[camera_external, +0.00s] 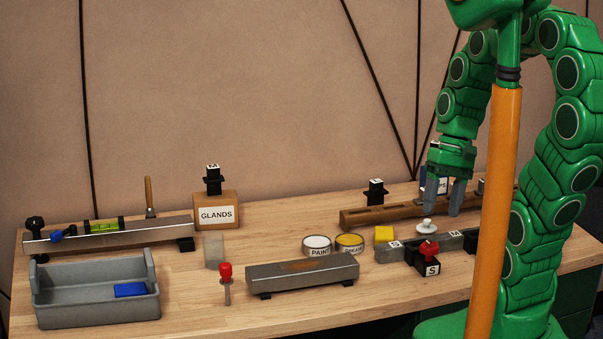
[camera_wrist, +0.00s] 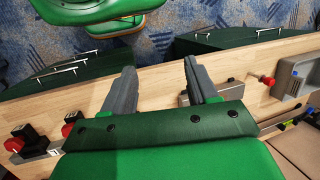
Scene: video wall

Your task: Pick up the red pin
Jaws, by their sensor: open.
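A red-topped pin (camera_external: 226,280) with a thin metal shaft stands upright on the bench, between the grey tray and the long grey block. In the wrist view the red pin (camera_wrist: 268,80) shows small at the right, beside the grey tray. Another red knob (camera_external: 428,248) sits on a black block marked S at the right. My gripper (camera_external: 447,200) is over the right rear of the bench, fingers pointing down, well away from the red-topped pin. In the wrist view my gripper (camera_wrist: 160,70) has its fingers spread, with nothing between them.
A grey tray (camera_external: 60,314) holds a blue piece. A long grey block (camera_external: 303,274), paint tin (camera_external: 316,246) and grease tin (camera_external: 350,244) stand mid-bench. A GLANDS box (camera_external: 216,213) is behind. A wooden bar (camera_external: 365,219) lies near my gripper.

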